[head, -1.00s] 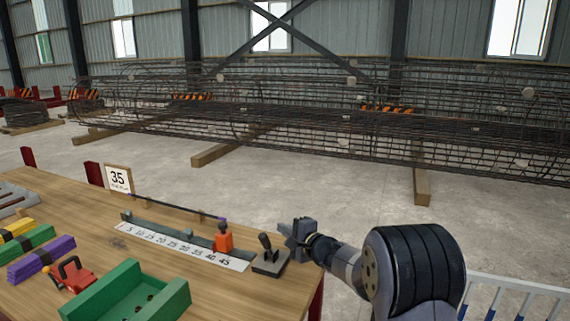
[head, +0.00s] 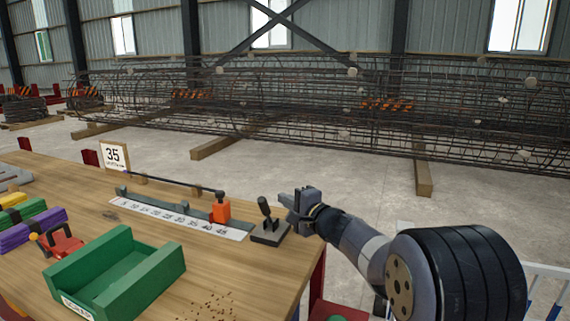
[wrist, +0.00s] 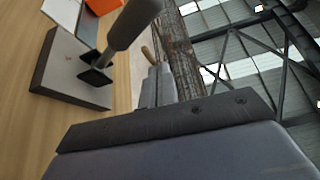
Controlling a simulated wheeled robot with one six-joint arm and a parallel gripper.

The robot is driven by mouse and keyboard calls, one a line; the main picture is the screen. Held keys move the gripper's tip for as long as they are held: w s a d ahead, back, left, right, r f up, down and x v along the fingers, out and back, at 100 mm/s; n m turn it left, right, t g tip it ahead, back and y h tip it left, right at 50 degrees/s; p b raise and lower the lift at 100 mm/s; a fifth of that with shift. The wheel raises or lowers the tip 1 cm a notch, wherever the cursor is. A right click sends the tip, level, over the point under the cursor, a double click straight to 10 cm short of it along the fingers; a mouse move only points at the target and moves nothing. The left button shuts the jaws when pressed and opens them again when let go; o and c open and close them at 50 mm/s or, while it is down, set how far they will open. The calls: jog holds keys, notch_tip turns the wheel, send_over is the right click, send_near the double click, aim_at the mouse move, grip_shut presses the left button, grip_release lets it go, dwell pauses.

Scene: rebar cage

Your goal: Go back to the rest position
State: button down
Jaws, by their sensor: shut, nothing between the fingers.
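My gripper (head: 292,207) is shut and empty in the head view. It is raised at the right edge of the wooden table, just right of a black lever on a dark base (head: 268,232). In the wrist view the closed fingers (wrist: 157,78) point away from the camera, and the lever (wrist: 130,28) stands to their left, over its base plate. I cannot tell from these views whether the fingers touch the lever.
The wooden table (head: 190,287) holds a number scale (head: 175,219), an orange block (head: 221,209), a green tray (head: 117,273), a red tool (head: 58,243) and a sign reading 35 (head: 114,157). A long rebar cage (head: 300,110) lies behind on timbers. Concrete floor lies between.

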jog(key=s+d+f+n+t+b, duration=0.15)
jog(key=s+d+b, duration=0.25)
jog(key=s+b, duration=0.85)
jog(key=b+x, duration=0.1)
jog(key=x, duration=0.5)
jog(key=shift+w+r+n+y, duration=0.2)
jog(key=shift+w+n+y, duration=0.1)
jog(key=shift+n, duration=0.05)
jog(key=shift+d, duration=0.15)
jog(key=shift+s+g, duration=0.1)
jog(key=shift+g, duration=0.15)
